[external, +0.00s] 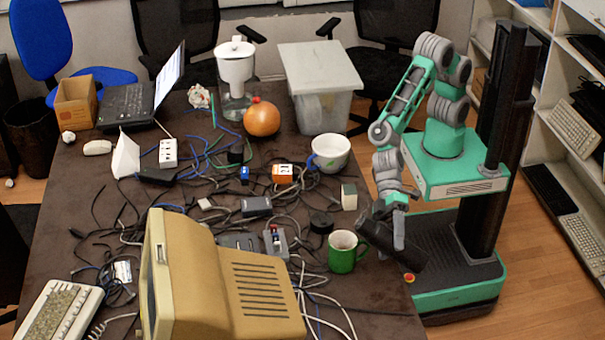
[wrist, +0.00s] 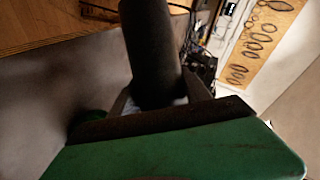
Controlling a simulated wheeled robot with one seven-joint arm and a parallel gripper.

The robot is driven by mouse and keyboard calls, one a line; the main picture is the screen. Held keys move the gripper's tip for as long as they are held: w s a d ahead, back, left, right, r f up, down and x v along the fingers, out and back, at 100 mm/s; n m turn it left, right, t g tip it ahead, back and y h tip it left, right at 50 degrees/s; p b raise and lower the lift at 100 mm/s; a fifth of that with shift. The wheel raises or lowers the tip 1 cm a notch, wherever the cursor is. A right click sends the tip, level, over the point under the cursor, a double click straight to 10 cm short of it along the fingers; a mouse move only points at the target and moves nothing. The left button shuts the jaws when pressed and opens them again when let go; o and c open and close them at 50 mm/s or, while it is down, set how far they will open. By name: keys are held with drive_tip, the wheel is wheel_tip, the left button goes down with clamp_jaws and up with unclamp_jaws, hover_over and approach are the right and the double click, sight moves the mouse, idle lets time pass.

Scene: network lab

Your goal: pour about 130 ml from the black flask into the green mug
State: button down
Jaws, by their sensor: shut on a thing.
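The black flask (external: 409,253) is in my gripper (external: 396,218), at the table's right edge in the external view. The flask is tilted, its upper end to the left near the green mug and its lower end down to the right. In the wrist view the flask (wrist: 152,45) is a dark cylinder between the fingers of my gripper (wrist: 165,100). The green mug (external: 341,260) stands upright on the table, just left of the flask and apart from my gripper. Its pale inside shows, but its contents cannot be made out. No stream of liquid is visible.
A beige monitor (external: 265,295) stands left of the mug, with cables around it. A black puck-like thing (external: 321,222) and a small pale block (external: 349,197) lie behind the mug. A white-and-blue bowl-like cup (external: 330,153) stands farther back.

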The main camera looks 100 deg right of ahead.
drive_tip(key=shift+w+r+n+t, duration=0.3)
drive_tip(key=shift+r+n, duration=0.1)
drive_tip(key=shift+r, duration=0.15)
drive_tip(key=shift+w+d+n+t+h+b, duration=0.2)
drive_tip(key=shift+n+t+h+b, duration=0.2)
drive_tip(key=shift+n+b, duration=0.1)
drive_tip(key=shift+w+d+f+n+t+b, duration=0.1)
drive_tip(key=shift+f+n+t+b, duration=0.25)
drive_tip(key=shift+f+b, duration=0.4)
drive_tip(key=shift+r+n+t+h+b, duration=0.25)
drive_tip(key=shift+r+n+h+b, duration=0.05)
drive_tip(key=shift+r+n+b, duration=0.15)
drive_tip(key=shift+a+n+t+b, duration=0.25)
drive_tip(key=shift+n+t+b, duration=0.2)
drive_tip(key=shift+b, duration=0.3)
drive_tip(key=n+t+b, duration=0.1)
drive_tip(key=n+b, duration=0.1)
drive_tip(key=b, duration=0.1)
drive_tip(key=shift+d+r+t+h, duration=0.1)
drive_tip(key=shift+t+h, duration=0.25)
drive_tip(key=shift+h, duration=0.05)
drive_tip(key=shift+w+r+n+t+b, duration=0.1)
drive_tip(key=shift+r+n+t+b, duration=0.2)
drive_tip(key=shift+n+t+b, duration=0.15)
